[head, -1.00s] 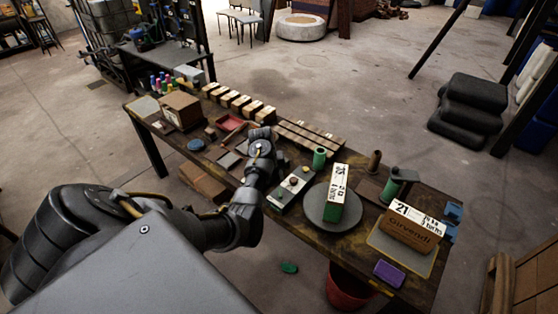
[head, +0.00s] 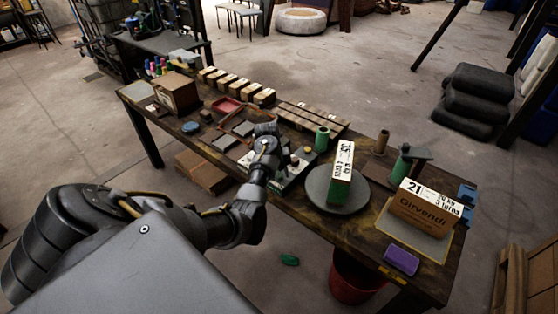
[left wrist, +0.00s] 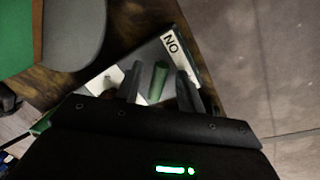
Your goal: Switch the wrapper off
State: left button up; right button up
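The control box (head: 297,169) stands on the workbench beside the round turntable (head: 326,202), partly hidden by my left arm. A tall box (head: 341,172) with a white, printed face and a green side stands on the turntable. My left gripper (head: 276,160) is over the control box; the arm hides its fingertips in the head view. In the left wrist view, the gripper (left wrist: 159,78) has its fingers apart, with a green switch-like piece (left wrist: 159,79) between them. I see no clear contact. A white label (left wrist: 174,43) with black letters lies on the box. My right gripper is out of view.
A brown carton (head: 423,212) sits on a pale board at the right, near a purple block (head: 401,261). A red bucket (head: 354,280) is under the bench. Small cartons line the back edge.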

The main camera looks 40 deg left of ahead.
pick_arm(q)
jog(key=shift+c, duration=0.2)
grip_shut()
